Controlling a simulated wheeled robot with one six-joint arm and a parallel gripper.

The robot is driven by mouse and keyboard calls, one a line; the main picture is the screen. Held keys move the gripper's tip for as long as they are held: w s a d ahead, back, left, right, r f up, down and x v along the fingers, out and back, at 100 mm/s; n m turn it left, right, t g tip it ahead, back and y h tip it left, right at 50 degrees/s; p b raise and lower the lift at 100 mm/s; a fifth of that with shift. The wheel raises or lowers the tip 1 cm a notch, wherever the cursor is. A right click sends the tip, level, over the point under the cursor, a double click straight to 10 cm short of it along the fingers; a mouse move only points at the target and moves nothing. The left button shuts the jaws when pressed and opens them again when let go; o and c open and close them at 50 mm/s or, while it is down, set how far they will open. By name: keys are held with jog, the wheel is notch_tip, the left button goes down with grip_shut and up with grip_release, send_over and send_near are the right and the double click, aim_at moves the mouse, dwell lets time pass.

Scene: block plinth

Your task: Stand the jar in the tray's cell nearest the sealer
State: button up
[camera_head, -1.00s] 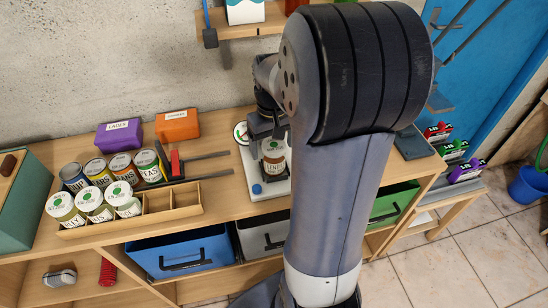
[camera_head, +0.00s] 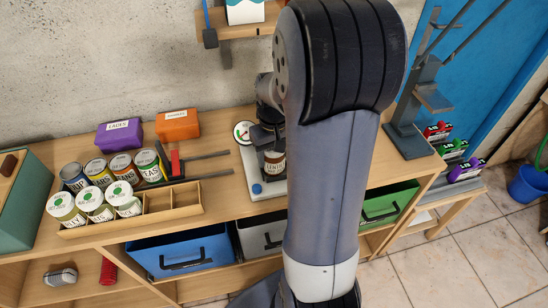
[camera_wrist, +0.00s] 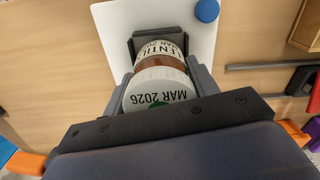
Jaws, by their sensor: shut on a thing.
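The jar (camera_head: 275,163) has brown contents, a "LENTIL" label and a white lid marked "MAR 2026" with a green dot; it also shows in the wrist view (camera_wrist: 158,88). My gripper (camera_head: 270,145) is shut on it, one finger on each side. The jar is over a white plate (camera_head: 255,170) with a blue button and a dial; contact beneath is hidden. The wooden tray (camera_head: 130,226) is to the left, with three lidded jars in its left part and empty cells at its right. I cannot tell for certain which device is the sealer.
Several cans (camera_head: 110,170) stand behind the tray, beside a black-and-red piece (camera_head: 175,162) with two dark rails. Purple (camera_head: 119,134) and orange (camera_head: 177,125) boxes are at the back. A grey lever stand (camera_head: 412,140) is at the right. My arm hides the middle right of the bench.

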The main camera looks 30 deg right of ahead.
jog(key=c, duration=0.4)
